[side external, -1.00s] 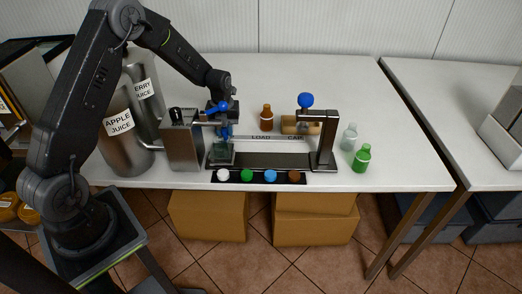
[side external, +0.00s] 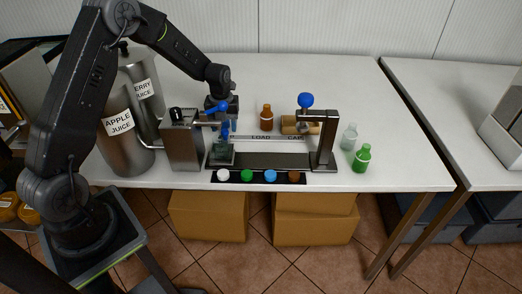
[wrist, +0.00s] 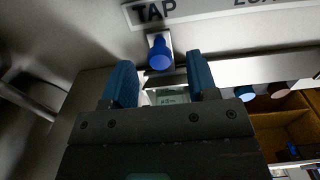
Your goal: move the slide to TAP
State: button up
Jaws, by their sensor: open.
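The slide (side external: 221,155) is a dark greenish block with an upright blue knob (side external: 225,131), at the left end of the track (side external: 272,161), below the tap's spout. In the wrist view the knob (wrist: 160,54) stands beside the word TAP on the label strip (wrist: 190,12). My gripper (wrist: 160,75) is open, its two blue fingers apart. The knob appears beyond the fingertips, between their lines, with no contact visible. A small clear thing shows between the fingers, unclear.
A capping post (side external: 327,140) stands right. A brown bottle (side external: 266,118) is behind the strip; clear and green (side external: 361,159) bottles stand right. Several caps lie in front.

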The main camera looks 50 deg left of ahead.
jog(key=shift+r, duration=2.6)
jog(key=s+d+r+n+t+y, duration=0.15)
jog(key=s+d+r+n, duration=0.25)
jog(key=r+n, duration=0.4)
jog(key=s+d+r+n+t+h, duration=0.1)
jog(key=s+d+r+n+t, duration=0.3)
jog(key=r, duration=0.6)
jog(key=s+d+n, duration=0.4)
jog(key=s+n, duration=0.3)
jog(key=s, duration=0.1)
jog(key=s+d+r+n, duration=0.1)
jog(key=s+d+n, duration=0.4)
jog(key=s+n, duration=0.3)
jog(key=shift+s, duration=0.5)
